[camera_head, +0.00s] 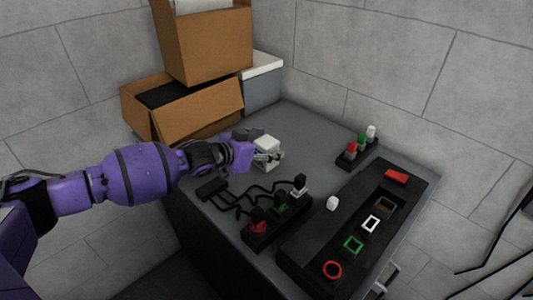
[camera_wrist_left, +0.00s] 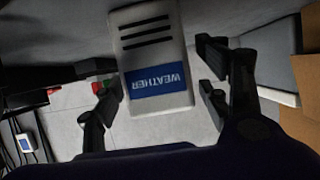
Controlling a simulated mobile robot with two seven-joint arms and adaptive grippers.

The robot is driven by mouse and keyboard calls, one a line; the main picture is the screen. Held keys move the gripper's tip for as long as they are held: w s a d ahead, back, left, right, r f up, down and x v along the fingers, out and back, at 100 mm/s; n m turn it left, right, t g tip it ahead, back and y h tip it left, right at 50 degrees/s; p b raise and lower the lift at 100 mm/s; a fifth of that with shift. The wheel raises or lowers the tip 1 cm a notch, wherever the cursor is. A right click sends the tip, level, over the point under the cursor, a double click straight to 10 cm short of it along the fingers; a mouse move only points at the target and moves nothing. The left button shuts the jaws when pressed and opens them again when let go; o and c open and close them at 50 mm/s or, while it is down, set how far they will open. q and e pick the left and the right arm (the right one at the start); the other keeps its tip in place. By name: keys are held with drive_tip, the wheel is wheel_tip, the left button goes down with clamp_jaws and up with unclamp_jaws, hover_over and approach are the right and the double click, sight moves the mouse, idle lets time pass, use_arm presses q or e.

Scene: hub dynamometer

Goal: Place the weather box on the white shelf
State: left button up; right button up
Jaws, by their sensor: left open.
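The weather box (camera_head: 267,146) is a small white box near the back of the grey cabinet top in the head view. In the left wrist view the weather box (camera_wrist_left: 155,60) shows dark slots and a blue label reading WEATHER, upside down. My left gripper (camera_head: 262,157) is at the box. In the left wrist view my left gripper (camera_wrist_left: 160,100) is open, with one finger on each side of the box. Whether a finger touches it I cannot tell. I cannot make out a white shelf for certain. My right gripper is not in view.
Cardboard boxes (camera_head: 205,45) and a grey bin with a white lid (camera_head: 262,66) stand behind the gripper. Black plugs with cables (camera_head: 280,206), a dark panel with coloured frames (camera_head: 315,262) and a small coloured block row (camera_head: 350,152) occupy the front and right.

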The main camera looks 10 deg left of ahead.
use_arm(q)
drive_tip(key=shift+c, duration=0.4)
drive_tip(key=c, duration=1.6)
